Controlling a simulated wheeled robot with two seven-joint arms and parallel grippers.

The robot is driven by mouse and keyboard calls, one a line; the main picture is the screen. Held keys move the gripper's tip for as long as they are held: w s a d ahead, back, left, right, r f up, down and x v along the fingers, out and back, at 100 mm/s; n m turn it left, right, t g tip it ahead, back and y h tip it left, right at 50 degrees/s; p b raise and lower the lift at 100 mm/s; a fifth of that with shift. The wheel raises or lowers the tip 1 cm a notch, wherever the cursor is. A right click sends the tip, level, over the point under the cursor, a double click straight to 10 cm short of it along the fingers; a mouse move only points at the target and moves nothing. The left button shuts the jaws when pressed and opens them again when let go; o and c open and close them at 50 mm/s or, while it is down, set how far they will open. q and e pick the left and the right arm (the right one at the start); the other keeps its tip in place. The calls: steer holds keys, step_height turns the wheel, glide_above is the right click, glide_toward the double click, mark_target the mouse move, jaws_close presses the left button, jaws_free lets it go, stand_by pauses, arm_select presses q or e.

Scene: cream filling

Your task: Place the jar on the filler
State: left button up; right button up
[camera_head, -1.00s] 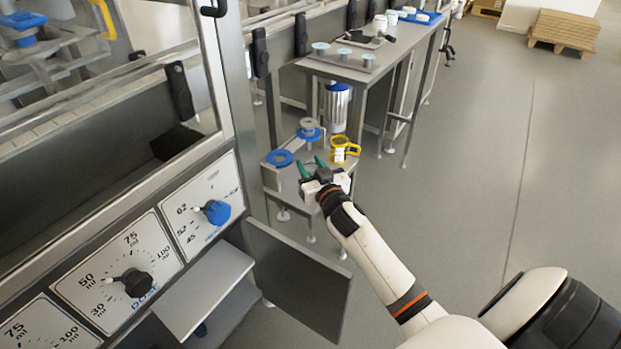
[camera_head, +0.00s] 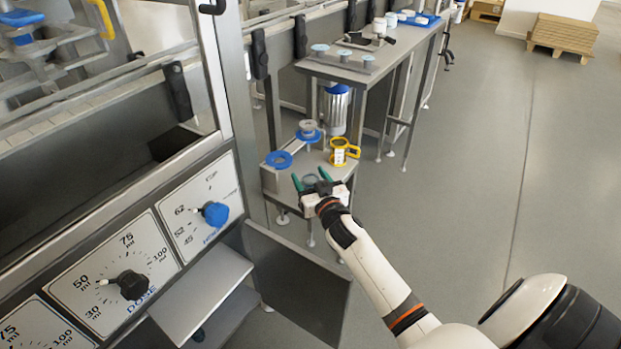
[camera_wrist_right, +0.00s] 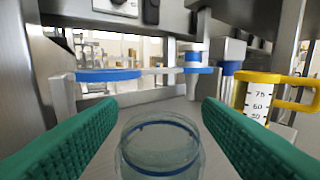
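A clear glass jar (camera_wrist_right: 160,148) with a blue line near its rim stands upright between my right gripper's green fingers in the right wrist view. It is small between them in the head view (camera_head: 309,181). My right gripper (camera_head: 311,180) is open around the jar, with visible gaps at its sides; its fingers also show in the right wrist view (camera_wrist_right: 160,108). Beyond stands the filler area, with a flat blue ring (camera_head: 278,160) and a blue-rimmed grey funnel-like part (camera_head: 308,131). Which part is the filler I cannot tell. My left gripper is out of view.
A yellow-handled holder (camera_head: 344,152) with a number scale stands right of the blue parts on the small metal table (camera_head: 285,184). A silver cylinder (camera_head: 336,110) stands behind. A control panel with dials (camera_head: 130,285) fills the left front. Open floor lies to the right.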

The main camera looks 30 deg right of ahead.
steer(key=shift+s+r, duration=0.1)
steer(key=shift+s, duration=0.05)
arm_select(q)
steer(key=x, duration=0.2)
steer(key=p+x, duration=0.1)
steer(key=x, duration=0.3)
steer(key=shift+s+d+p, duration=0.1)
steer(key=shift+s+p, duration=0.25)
arm_select(e)
steer(key=s+a, duration=0.2)
steer(key=s, duration=0.9)
steer(key=shift+s+a, duration=0.15)
steer(key=shift+s, duration=0.1)
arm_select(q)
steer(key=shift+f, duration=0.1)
